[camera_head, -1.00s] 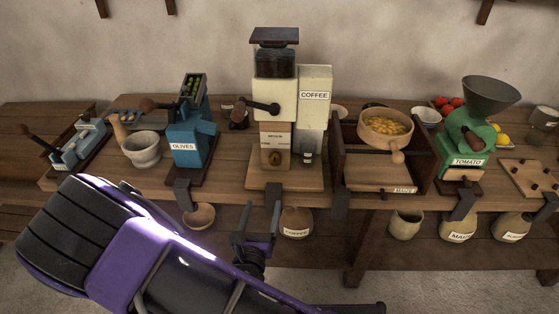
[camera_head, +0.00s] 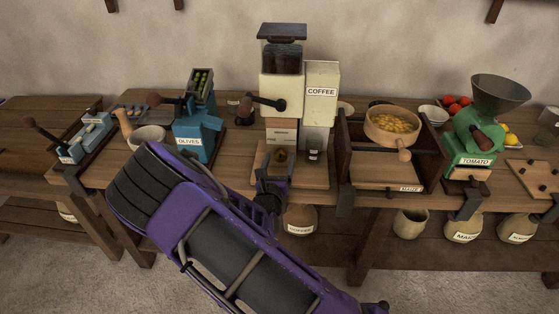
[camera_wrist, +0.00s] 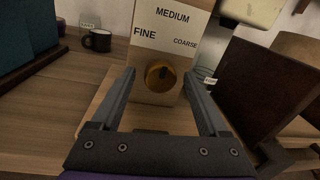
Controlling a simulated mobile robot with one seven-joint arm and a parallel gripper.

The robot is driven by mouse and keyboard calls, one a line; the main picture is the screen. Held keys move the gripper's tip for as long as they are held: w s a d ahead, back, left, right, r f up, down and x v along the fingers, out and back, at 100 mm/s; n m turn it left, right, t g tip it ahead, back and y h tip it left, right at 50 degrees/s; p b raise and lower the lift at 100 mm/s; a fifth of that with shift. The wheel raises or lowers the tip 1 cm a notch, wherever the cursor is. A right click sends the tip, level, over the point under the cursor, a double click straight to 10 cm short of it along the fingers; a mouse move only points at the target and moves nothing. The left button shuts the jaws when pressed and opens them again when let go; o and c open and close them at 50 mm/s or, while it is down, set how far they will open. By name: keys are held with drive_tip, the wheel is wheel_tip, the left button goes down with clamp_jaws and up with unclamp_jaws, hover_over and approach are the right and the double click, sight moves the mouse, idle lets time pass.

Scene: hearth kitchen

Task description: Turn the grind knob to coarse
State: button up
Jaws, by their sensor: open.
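The coffee grinder (camera_head: 282,90) stands on the table, cream above a wooden front, next to a box labelled COFFEE (camera_head: 321,92). In the wrist view the round brass grind knob (camera_wrist: 160,76) sits low on the wooden front. The label panel (camera_wrist: 172,27) above it reads FINE at left, MEDIUM at top and COARSE at right. A dark mark shows on the knob's upper part. My gripper (camera_wrist: 158,92) is open, its two fingers pointing at the front, one on each side of the knob and apart from it. In the head view my gripper (camera_head: 272,170) is before the grinder's lower front.
A blue OLIVES press (camera_head: 196,130) stands left of the grinder, and a wooden MAIZE mill (camera_head: 392,145) stands close on its right. A green TOMATO mill (camera_head: 475,140) is further right. A dark mug (camera_wrist: 98,40) is behind at left. The table's front edge lies under my arm.

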drive_tip(key=shift+w, duration=0.15)
clamp_jaws()
idle(0.4)
